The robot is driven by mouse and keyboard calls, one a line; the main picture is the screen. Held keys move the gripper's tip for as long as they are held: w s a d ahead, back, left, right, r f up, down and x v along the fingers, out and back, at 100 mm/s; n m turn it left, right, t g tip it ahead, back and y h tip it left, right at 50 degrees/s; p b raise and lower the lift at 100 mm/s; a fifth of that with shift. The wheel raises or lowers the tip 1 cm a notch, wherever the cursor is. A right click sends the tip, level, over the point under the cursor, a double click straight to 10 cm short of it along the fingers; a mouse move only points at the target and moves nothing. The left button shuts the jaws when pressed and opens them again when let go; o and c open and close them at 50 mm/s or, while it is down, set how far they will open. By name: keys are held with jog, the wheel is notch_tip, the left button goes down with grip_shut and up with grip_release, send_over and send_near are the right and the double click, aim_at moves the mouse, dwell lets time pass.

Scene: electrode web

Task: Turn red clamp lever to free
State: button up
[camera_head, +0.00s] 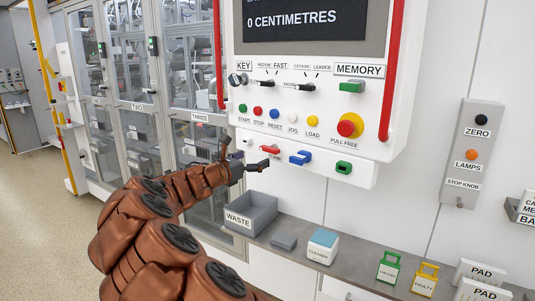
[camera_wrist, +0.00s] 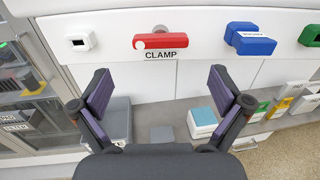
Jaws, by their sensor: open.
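The red clamp lever (camera_wrist: 168,41) lies level on the white panel strip in the wrist view, with the label CLAMP below it and a white round spot near its left end. In the head view the red lever (camera_head: 270,149) shows just beyond my gripper, and its label there is partly hidden. My gripper (camera_head: 257,165) is in front of the panel's lower strip. In the wrist view my gripper (camera_wrist: 162,88) is open, with its two fingers wide apart and nothing between them. The lever is beyond and above the fingertips, and I see no contact.
A blue lever (camera_wrist: 250,40) is right of the red one, and a green-rimmed socket (camera_head: 344,168) is further right. Below stand the grey WASTE bin (camera_head: 262,213), a grey block (camera_head: 284,241) and the cleaner box (camera_head: 322,245) on the shelf. Red rails flank the panel.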

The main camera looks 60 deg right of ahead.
aim_at(271, 149)
jog(key=shift+s+d+p, duration=0.2)
jog(key=shift+d+p, duration=0.1)
jog(key=shift+d, duration=1.4)
jog(key=shift+s+d+p, duration=0.2)
jog(key=shift+d+p, duration=0.05)
jog(key=shift+d, duration=1.45)
jog(key=shift+c, duration=0.4)
jog(key=c, duration=1)
